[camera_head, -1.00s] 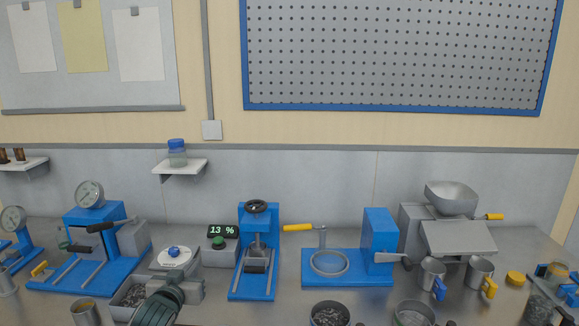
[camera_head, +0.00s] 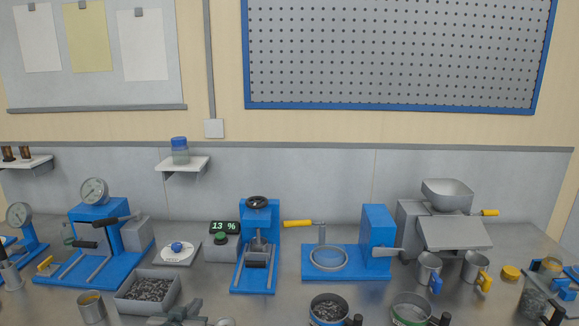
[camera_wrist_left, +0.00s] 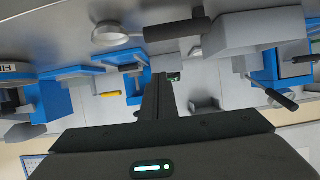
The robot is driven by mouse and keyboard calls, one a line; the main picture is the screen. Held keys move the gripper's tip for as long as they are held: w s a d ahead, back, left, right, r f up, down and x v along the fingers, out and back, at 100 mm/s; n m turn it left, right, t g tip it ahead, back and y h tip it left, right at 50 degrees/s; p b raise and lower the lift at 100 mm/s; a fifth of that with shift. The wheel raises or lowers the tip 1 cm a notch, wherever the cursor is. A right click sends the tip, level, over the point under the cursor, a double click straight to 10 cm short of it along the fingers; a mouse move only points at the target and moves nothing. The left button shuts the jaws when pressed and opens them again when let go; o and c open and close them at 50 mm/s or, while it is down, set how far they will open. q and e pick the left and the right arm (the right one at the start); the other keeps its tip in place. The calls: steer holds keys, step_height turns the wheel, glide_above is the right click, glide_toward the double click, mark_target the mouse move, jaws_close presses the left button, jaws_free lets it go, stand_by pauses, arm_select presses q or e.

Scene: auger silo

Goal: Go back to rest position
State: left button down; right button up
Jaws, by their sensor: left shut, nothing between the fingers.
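My left gripper (camera_head: 180,312) shows at the bottom edge of the head view, in front of the grey tray of dark pellets (camera_head: 133,305). Its fingers are shut and hold nothing. In the left wrist view the closed dark fingers (camera_wrist_left: 158,92) point away over the bench. A metal scoop (camera_wrist_left: 110,36) with a dark handle lies apart from them there; its bowl (camera_head: 226,322) just shows at the bottom of the head view. My right gripper is not in view.
Blue presses (camera_head: 257,240) and a blue sieve stand (camera_head: 345,262) line the back of the bench. A beaker (camera_head: 91,307) stands left of the tray. Round pans (camera_head: 328,309) and metal cups (camera_head: 428,268) stand at the right. Bare bench shows between tray and pans.

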arm_select(q)
steer(key=s+d+f+g, duration=0.1)
steer(key=s+f+g, duration=0.1)
steer(key=s+f, duration=0.45)
steer(key=s+f+g, duration=0.1)
steer(key=s+f, duration=0.2)
steer(key=s, duration=0.6)
steer(key=s+d+f+g, duration=0.1)
steer(key=s+f+g, duration=0.1)
steer(key=s+f, duration=0.35)
steer(key=s+f+m+g, duration=0.15)
steer(key=s+g, duration=0.35)
steer(key=s, duration=2)
step_height(320, 180, down, 30)
steer(key=f+g+b, duration=0.1)
steer(key=b, duration=0.1)
steer(key=s+a+f+g+b, duration=0.1)
steer(key=s+a+f+b, duration=0.1)
steer(key=s+f, duration=1.6)
steer(key=shift+s+a+f, duration=0.35)
steer(key=shift+f, duration=0.3)
